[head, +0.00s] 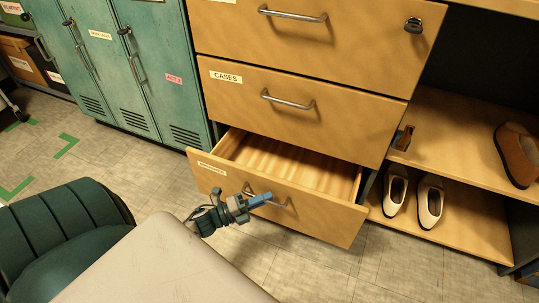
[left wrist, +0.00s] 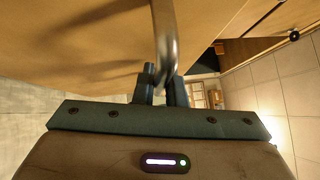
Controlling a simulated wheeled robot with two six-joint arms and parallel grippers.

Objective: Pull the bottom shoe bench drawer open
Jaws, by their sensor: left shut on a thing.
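The bottom drawer (head: 310,218) of the wooden shoe bench stands pulled out in the head view, its bare slatted inside showing. Its front carries a label at the left, too small to read, and a metal bar handle (head: 284,204). My left gripper (head: 262,200) is at that handle, shut on it. In the left wrist view the handle bar (left wrist: 165,40) runs down between the two fingers (left wrist: 162,85), with the wooden drawer front behind it. My right gripper is in neither view.
The drawer labelled CASES (head: 300,115) and the one above it are closed. Pale shoes (head: 430,200) and a brown shoe (head: 518,155) stand on shelves to the right. Teal lockers (head: 130,65) stand at the left. A dark green ribbed seat (head: 65,235) is at the lower left.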

